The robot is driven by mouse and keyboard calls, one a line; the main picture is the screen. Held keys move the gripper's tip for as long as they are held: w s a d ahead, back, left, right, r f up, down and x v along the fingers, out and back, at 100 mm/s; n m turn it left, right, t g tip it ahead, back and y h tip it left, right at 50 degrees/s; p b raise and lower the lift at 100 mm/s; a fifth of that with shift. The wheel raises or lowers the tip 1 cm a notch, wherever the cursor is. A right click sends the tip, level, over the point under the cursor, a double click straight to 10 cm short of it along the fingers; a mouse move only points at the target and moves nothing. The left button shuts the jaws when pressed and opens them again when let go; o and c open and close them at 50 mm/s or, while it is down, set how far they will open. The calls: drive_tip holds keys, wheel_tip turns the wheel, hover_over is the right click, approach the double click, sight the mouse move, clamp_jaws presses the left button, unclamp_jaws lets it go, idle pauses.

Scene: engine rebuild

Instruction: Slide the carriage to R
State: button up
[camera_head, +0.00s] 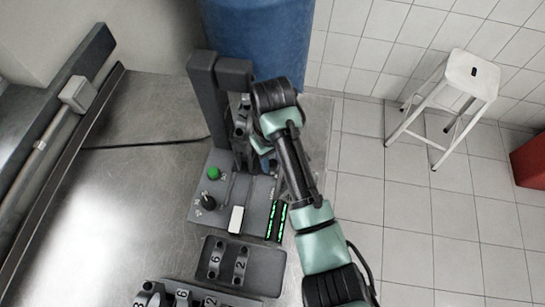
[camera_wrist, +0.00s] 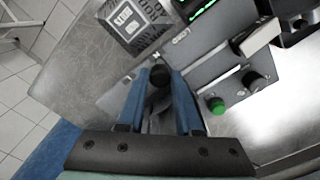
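My gripper (camera_wrist: 160,80) points down at the grey fixture; in the wrist view its two blue fingers stand on either side of a round black knob (camera_wrist: 159,76). I cannot tell whether they press on it or only stand around it. The knob seems to sit on a grey metal part between the fingers, which I take for the carriage; the fingers hide much of it. In the head view my gripper (camera_head: 263,155) is beside the dark upright posts (camera_head: 207,100), and my arm covers much of the fixture there. I cannot make out an R mark.
The panel has a green button (camera_head: 213,173), a black dial (camera_head: 208,201), a white switch (camera_head: 237,219) and green-lit displays (camera_head: 276,220). A lettered block (camera_wrist: 130,20) stands near the fingers in the wrist view. A blue drum (camera_head: 260,40) is behind. Bare bench (camera_head: 130,190) lies left.

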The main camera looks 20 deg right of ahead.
drive_tip(key=o, duration=0.4)
drive_tip(key=shift+r+p, duration=3.05)
drive_tip(key=shift+r, duration=3.45)
